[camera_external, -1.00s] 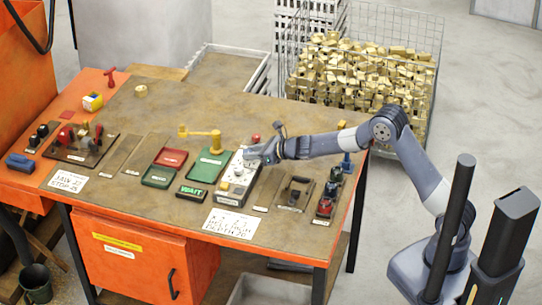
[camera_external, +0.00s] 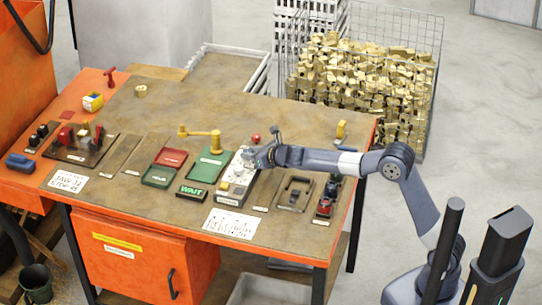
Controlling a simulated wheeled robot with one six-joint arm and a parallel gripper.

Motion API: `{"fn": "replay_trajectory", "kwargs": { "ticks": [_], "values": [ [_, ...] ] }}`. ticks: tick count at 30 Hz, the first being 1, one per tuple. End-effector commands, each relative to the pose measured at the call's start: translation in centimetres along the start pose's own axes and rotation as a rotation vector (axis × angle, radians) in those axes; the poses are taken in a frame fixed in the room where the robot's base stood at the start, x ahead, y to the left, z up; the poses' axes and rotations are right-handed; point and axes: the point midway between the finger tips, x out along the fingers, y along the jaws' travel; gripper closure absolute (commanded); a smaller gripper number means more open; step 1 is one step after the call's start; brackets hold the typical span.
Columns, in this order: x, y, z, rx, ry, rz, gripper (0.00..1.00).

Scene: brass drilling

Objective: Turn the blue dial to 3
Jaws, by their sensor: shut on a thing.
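A light grey control panel (camera_external: 234,186) with several small knobs lies on the workbench (camera_external: 290,122), right of the green trays. My gripper (camera_external: 249,158) is at the panel's upper end, low over its surface. It is shut on a dial there. The jaws cover this dial, so its blue colour and the number it points to cannot be read. No blue dial shows elsewhere on the panel.
A yellow crank handle (camera_external: 214,141) stands just left of my gripper. A small red knob (camera_external: 256,139) is behind it. Right of the panel are a dark-handled plate (camera_external: 294,194) and red-and-black switches (camera_external: 325,206). A green WAIT sign (camera_external: 191,192) lies left.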

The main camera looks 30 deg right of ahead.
Motion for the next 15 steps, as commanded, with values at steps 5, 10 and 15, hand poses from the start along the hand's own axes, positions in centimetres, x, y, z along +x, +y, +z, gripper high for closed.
{"fn": "replay_trajectory", "kwargs": {
  "ticks": [5, 10, 15],
  "values": [
    [0.08, 0.36, -0.16, 0.025, -0.004, -0.056, 0.94],
    [0.03, 0.51, -0.08, 0.055, -0.002, -0.131, 0.94],
    [-0.04, 0.79, 0.22, 0.099, -0.001, -0.234, 0.94]
  ]
}}
